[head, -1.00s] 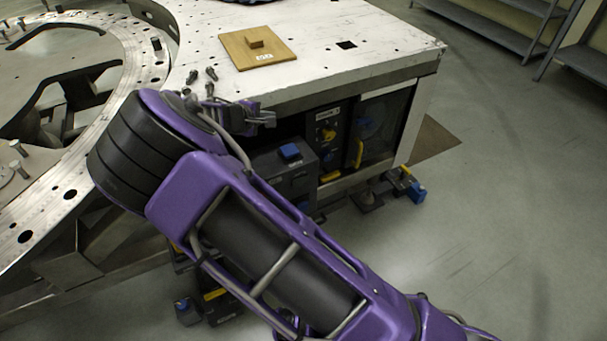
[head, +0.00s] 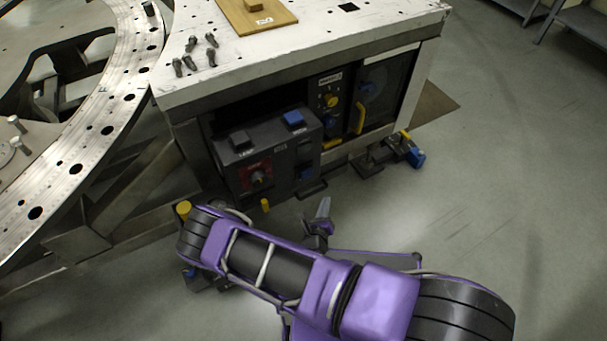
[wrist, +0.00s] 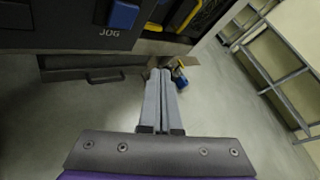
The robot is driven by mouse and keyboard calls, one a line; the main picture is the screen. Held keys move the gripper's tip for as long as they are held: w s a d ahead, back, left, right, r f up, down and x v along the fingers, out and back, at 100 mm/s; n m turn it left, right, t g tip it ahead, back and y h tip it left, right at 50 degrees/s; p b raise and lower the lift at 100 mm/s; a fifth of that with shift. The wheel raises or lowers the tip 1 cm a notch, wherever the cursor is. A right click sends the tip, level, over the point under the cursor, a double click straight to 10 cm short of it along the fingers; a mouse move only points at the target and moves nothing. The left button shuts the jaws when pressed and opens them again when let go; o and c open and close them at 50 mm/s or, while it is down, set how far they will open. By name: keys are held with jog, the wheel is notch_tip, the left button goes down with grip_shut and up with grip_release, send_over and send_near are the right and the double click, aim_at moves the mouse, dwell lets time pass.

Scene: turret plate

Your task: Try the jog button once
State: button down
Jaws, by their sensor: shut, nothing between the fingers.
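A blue button (wrist: 124,14) with the label JOG below it shows at the top of the wrist view, cut by the frame edge. My gripper (wrist: 160,73) is shut and empty. Its fingertips are apart from the button, below and right of it in the wrist view. In the head view my gripper (head: 323,208) is in front of the box, low and right.
The box also carries a black button (head: 240,139) and a red-backed knob (head: 258,176). A yellow handle (head: 360,118) is to its right. The white table (head: 315,50) overhangs the box. A blue and yellow foot part (head: 412,150) sits on the floor. Floor at right is clear.

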aim_at(310, 174)
jog(key=shift+f, duration=0.15)
jog(key=w+a+b, duration=0.3)
jog(key=w+a, duration=0.2)
jog(key=w, duration=0.2)
jog(key=shift+w+b, duration=0.15)
jog(key=shift+b, duration=0.2)
dwell(2.0)
jog(key=shift+w+a, duration=0.15)
jog(key=shift+w, duration=0.2)
jog(key=shift+w+a+b, duration=0.4)
jog(key=shift+w, duration=0.15)
dwell(0.8)
jog(key=shift+s+d+r, duration=0.1)
jog(key=shift+s+r, duration=0.05)
jog(key=shift+r, duration=0.05)
jog(key=shift+s+d+p, duration=0.5)
jog(key=shift+s+p, duration=0.15)
jog(key=shift+s, duration=0.1)
